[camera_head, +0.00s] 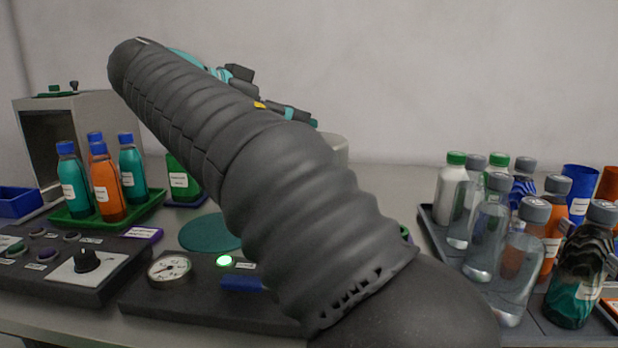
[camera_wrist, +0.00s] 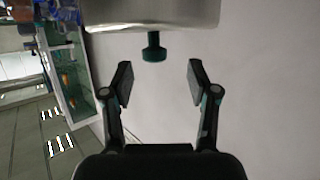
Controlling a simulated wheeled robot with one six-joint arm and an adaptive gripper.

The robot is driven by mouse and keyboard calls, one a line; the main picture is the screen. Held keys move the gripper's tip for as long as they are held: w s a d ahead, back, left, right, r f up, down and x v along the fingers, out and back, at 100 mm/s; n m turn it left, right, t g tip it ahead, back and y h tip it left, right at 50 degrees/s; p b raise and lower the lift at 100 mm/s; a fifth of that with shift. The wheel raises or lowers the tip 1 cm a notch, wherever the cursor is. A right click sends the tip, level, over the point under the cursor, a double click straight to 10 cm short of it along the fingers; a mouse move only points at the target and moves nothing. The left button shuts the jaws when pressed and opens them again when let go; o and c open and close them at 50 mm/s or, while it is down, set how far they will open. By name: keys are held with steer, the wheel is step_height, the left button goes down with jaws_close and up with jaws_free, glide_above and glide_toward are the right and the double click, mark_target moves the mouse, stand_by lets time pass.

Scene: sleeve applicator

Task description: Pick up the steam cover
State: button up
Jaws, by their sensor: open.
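A shiny metal body, which looks like the steam cover (camera_wrist: 160,15), is at the top of the wrist view. A dark teal knob (camera_wrist: 153,47) sticks out from it toward my gripper. My gripper (camera_wrist: 158,75) is open and empty, with one finger on each side of the knob's line. The knob is just beyond the fingertips and apart from them. In the head view my arm hides most of this area. Only part of a pale grey rounded body (camera_head: 335,148) shows behind it; I cannot tell whether it is the cover.
A green tray (camera_head: 150,212) of capped bottles stands left, by a grey open box (camera_head: 30,115). A dark tray (camera_head: 440,235) of bottles stands right. Control panels (camera_head: 75,285) and a gauge (camera_head: 169,268) line the front. A teal disc (camera_head: 208,233) lies on the table.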

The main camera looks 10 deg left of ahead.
steer(key=x, duration=0.5)
steer(key=shift+s+d+f, duration=0.2)
steer(key=shift+s, duration=0.05)
jaws_close()
